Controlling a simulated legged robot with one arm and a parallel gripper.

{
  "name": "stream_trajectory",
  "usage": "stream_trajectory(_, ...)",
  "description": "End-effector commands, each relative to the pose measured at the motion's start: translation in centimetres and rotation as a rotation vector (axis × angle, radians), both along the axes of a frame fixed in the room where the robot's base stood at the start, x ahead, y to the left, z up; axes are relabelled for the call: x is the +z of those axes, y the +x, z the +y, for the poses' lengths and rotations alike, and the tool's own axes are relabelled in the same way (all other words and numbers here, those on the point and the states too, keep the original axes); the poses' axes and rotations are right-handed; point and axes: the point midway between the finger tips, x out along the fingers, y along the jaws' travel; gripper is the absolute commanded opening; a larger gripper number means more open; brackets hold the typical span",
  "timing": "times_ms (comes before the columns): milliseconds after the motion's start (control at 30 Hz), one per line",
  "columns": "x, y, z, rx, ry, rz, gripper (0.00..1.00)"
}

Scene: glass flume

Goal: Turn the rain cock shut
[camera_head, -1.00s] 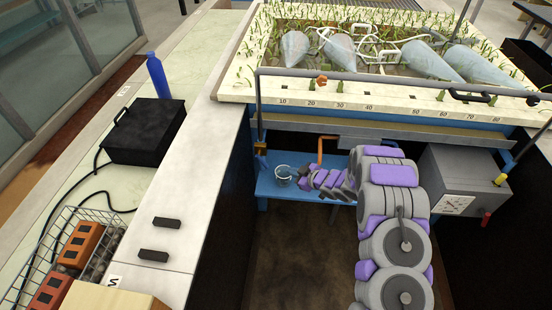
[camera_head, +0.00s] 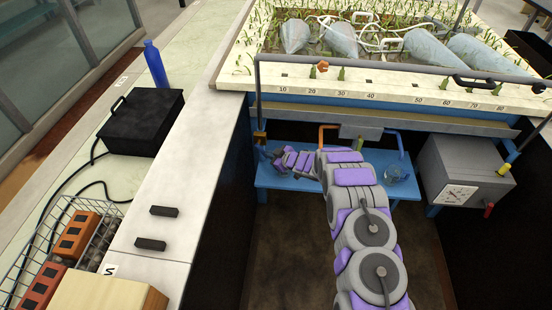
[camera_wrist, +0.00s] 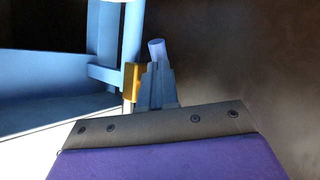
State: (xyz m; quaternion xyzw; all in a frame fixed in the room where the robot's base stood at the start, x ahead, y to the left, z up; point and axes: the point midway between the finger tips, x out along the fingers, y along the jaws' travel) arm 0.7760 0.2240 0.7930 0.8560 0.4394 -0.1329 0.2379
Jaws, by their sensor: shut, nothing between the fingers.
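A small brass cock (camera_head: 260,138) sits low on the grey upright pipe at the left of the flume's front; I take it for the rain cock. In the wrist view its brass body (camera_wrist: 132,82) shows just left of my fingers, and a blue rounded handle end (camera_wrist: 157,49) stands just beyond their tips. My gripper (camera_wrist: 157,68) is shut and empty, close beside the cock. I cannot tell whether the fingers touch the handle. In the head view my gripper (camera_head: 264,151) reaches the cock from the right, and the blue handle is hidden.
An orange pipe (camera_head: 322,132) stands behind my arm. A grey box (camera_head: 465,170) with yellow and red handles is at right. The planted tray (camera_head: 400,97) is above.

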Motion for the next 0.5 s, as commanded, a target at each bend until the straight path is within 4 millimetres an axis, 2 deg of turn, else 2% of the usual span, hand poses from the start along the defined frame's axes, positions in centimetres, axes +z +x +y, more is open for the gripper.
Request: stream_trajectory(500,-0.31,0.41,0.43,0.000,-0.001,0.001,0.00)
